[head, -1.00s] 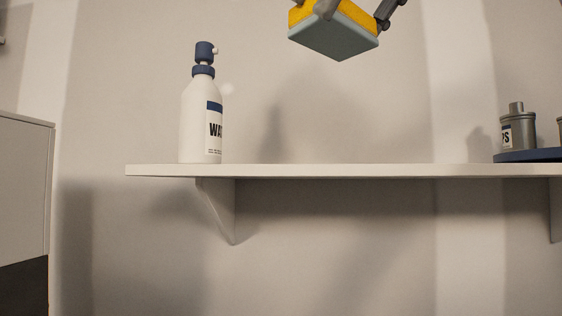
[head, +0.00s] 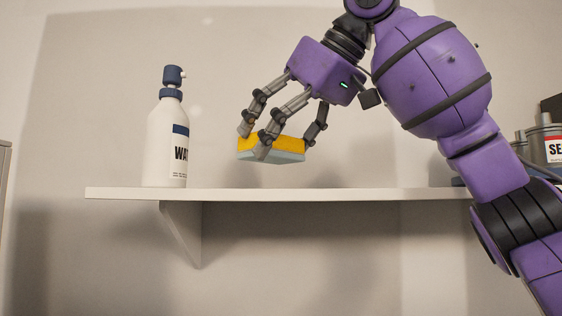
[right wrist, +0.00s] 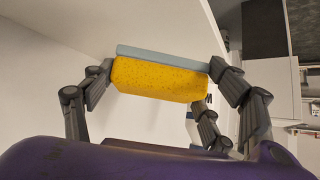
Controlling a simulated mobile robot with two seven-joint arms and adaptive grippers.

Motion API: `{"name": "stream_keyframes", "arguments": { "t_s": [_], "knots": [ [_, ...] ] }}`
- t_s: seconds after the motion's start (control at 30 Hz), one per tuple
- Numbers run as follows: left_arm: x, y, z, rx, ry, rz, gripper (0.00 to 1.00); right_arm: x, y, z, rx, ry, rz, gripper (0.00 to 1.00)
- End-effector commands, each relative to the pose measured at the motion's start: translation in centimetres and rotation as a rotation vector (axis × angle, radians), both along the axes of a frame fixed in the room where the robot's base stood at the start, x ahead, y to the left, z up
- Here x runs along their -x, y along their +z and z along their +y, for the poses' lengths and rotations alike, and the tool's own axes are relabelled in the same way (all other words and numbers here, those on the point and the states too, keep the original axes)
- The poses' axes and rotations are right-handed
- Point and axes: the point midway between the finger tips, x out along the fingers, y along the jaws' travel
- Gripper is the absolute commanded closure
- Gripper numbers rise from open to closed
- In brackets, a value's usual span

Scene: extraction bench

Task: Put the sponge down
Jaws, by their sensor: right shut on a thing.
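The sponge (head: 285,145) is yellow on top with a grey-blue layer beneath. In the head view it hangs a little above the white shelf (head: 300,194), with a gap between them. My right gripper (head: 280,140) is shut on it from above, its fingers along the sponge's sides. In the right wrist view the sponge (right wrist: 160,80) sits between the fingers, yellow side toward my palm. My left gripper is not in view.
A white pump bottle (head: 168,145) with a blue top stands on the shelf left of the sponge. Grey containers (head: 545,145) stand at the right, partly behind my arm. The shelf between bottle and arm is clear.

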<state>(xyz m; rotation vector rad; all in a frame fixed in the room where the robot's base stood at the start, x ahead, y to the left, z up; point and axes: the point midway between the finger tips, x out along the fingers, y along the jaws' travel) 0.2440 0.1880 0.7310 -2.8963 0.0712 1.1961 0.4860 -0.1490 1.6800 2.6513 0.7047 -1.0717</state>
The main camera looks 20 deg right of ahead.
Motion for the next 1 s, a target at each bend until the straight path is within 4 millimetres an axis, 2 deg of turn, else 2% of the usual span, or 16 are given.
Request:
{"name": "stream_keyframes", "arguments": {
  "t_s": [0.1,0.2,0.53,1.0],
  "knots": [
    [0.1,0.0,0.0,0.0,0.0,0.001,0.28,-0.4,-2.2,-0.2,0.004,-0.002,0.003,0.48],
    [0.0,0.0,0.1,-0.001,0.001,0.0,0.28,-0.3,-3.2,-0.1,0.001,-0.002,0.003,0.48],
    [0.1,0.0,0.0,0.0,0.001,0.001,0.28,-0.3,-3.5,0.0,0.0,0.0,0.003,0.48],
    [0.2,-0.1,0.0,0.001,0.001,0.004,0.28,-0.4,-5.0,0.0,0.007,0.001,0.012,0.48]
  ]
}}
